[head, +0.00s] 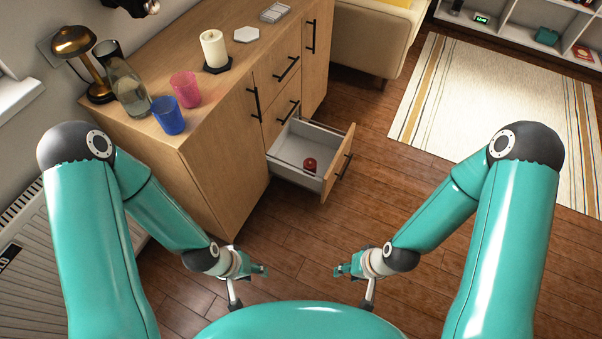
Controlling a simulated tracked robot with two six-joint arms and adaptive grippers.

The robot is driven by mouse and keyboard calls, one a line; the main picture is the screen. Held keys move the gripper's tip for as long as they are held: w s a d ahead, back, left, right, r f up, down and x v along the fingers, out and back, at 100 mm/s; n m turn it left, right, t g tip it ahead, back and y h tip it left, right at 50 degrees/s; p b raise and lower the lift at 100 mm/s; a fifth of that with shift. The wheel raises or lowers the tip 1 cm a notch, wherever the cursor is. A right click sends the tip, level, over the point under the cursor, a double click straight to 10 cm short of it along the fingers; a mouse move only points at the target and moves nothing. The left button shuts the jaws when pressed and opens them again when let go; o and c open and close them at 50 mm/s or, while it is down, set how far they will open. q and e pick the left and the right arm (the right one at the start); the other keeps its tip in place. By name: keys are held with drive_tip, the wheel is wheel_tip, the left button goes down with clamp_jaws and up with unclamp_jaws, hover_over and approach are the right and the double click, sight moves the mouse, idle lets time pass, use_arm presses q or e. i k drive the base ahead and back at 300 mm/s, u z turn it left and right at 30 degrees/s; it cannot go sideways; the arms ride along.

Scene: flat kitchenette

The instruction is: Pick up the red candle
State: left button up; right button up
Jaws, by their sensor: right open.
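A small, round red thing, which looks like the red candle (309,166), sits inside the open lower drawer (293,148) of the wooden cabinet, near the drawer's front. My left gripper (250,283) is open and empty, low in front of the cabinet and to the lower left of the drawer. My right gripper (352,283) is open and empty, below the drawer in the picture and to the right of the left gripper. Both grippers are apart from the red candle.
The cabinet top (215,93) holds a white candle (214,49) on a dark coaster, a pink cup (186,89), a blue cup (168,115), a glass vase (128,88) and a brass lamp (80,48). A radiator (40,265) stands at left. Floor (400,180) right of the drawer is clear.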

sight(312, 167)
drive_tip(key=z, duration=0.25)
drive_tip(key=i, duration=0.95)
drive_tip(key=u, duration=1.15)
drive_tip(key=i, duration=0.25)
drive_tip(key=u, duration=2.35)
drive_tip(key=k, duration=1.1)
drive_tip(key=u, duration=0.05)
